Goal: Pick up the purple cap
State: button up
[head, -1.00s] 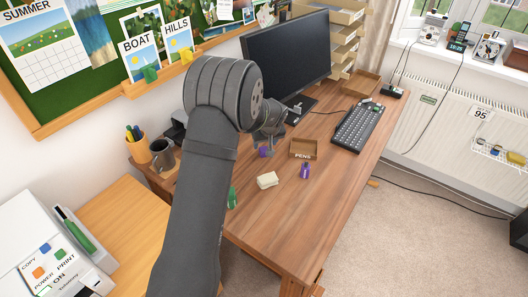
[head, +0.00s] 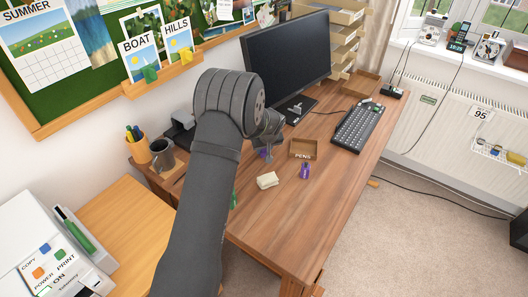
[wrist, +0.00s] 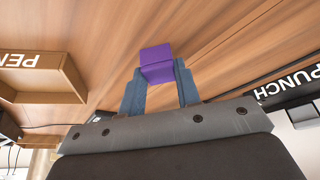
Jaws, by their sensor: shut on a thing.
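The purple cap (wrist: 157,62) is a small block between the two blue-grey fingers of my gripper (wrist: 158,80) in the wrist view. The fingers are shut on its sides, and its far end sticks out beyond the fingertips. In the head view, a little of the purple cap (head: 263,154) shows low by my gripper (head: 267,150), which my arm partly hides. The cap is at or close to the wooden desk top (head: 270,220); I cannot tell whether it touches.
An open box marked PENS (head: 303,149) stands right of my gripper, with another purple item (head: 305,171) in front of it. A cream block (head: 267,180) lies nearer. A black punch (wrist: 285,90) is at the wrist view's right. The monitor (head: 287,55) stands behind.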

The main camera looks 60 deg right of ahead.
jog(key=shift+r, duration=0.55)
jog(key=v, duration=0.2)
jog(key=d+v, duration=0.1)
jog(key=v, duration=0.1)
jog(key=s+r+m+g+h, duration=0.1)
jog(key=s+r+m, duration=0.2)
jog(key=s+r, duration=0.35)
jog(key=s+r+m+g, duration=0.1)
jog(key=s+r+m, duration=0.2)
jog(key=s, duration=0.7)
jog(key=shift+s+a+f, duration=0.15)
jog(key=shift+f, duration=1.5)
jog(key=shift+s+a+f, duration=0.1)
jog(key=shift+s+f, duration=0.05)
jog(key=shift+f, duration=1.55)
jog(key=shift+f, duration=0.15)
